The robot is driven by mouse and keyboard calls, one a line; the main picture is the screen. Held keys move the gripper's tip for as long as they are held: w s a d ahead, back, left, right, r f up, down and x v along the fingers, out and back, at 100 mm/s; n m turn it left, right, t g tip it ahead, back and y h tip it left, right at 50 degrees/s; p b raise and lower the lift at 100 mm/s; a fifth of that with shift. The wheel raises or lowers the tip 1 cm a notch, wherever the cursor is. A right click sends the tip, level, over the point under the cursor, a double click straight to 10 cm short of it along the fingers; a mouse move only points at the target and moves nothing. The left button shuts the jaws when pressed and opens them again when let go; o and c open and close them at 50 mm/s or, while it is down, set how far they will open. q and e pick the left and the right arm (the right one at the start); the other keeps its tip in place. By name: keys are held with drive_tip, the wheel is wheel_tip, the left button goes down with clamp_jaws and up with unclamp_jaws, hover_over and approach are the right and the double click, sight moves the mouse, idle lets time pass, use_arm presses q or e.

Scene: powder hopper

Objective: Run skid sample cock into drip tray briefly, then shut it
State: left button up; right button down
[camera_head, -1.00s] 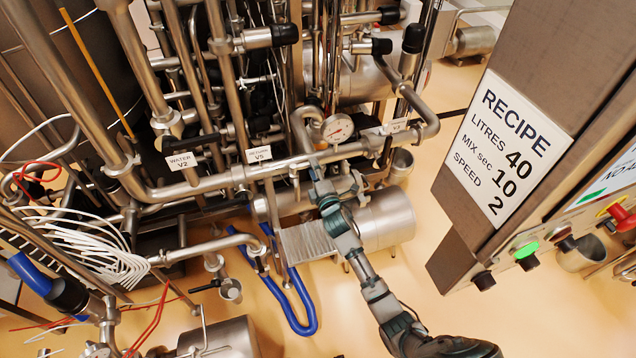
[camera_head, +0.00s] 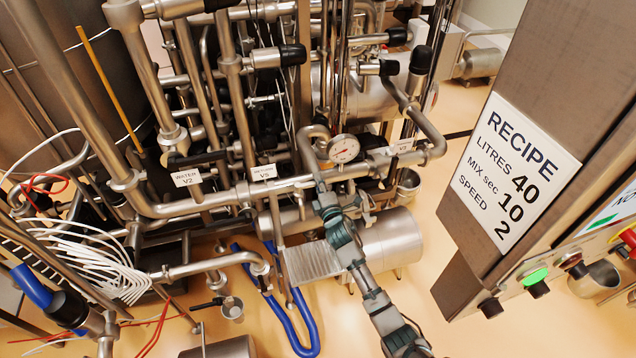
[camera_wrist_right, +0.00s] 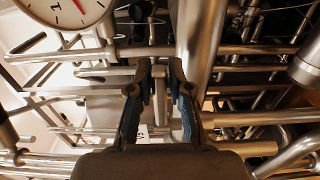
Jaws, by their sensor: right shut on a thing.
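My right gripper (camera_head: 320,187) reaches up to the horizontal steel pipe (camera_head: 230,192), just below and left of the round gauge (camera_head: 344,148). In the right wrist view its two fingers (camera_wrist_right: 160,72) are close together and shut on a thin part among the pipes. I cannot make out that part clearly. A small valve with a black lever (camera_head: 207,303) sits at lower left, beside a small steel cup (camera_head: 232,308). I cannot tell which fitting is the sample cock, and no drip tray is clearly recognisable. My left gripper is not in view.
A panel post with a recipe sign (camera_head: 515,170) stands at right. A steel cylinder (camera_head: 392,238) lies behind my right forearm. A blue hose (camera_head: 290,325) loops on the floor. White cables (camera_head: 95,260) bunch at left. Open floor shows at lower centre-right.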

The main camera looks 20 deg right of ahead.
drive_tip(key=shift+s+d+f+p, duration=0.15)
drive_tip(key=shift+s+d+p, duration=0.15)
drive_tip(key=shift+s+p, duration=0.1)
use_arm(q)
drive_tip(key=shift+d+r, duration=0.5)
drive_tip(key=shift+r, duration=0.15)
use_arm(e)
drive_tip(key=shift+s+f, duration=0.1)
drive_tip(key=shift+s, duration=0.4)
use_arm(q)
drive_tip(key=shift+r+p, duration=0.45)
drive_tip(key=shift+p, duration=0.1)
use_arm(e)
drive_tip(key=shift+s+a, duration=0.3)
drive_tip(key=shift+s, duration=0.6)
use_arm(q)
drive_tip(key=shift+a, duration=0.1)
use_arm(e)
drive_tip(key=shift+f, duration=0.1)
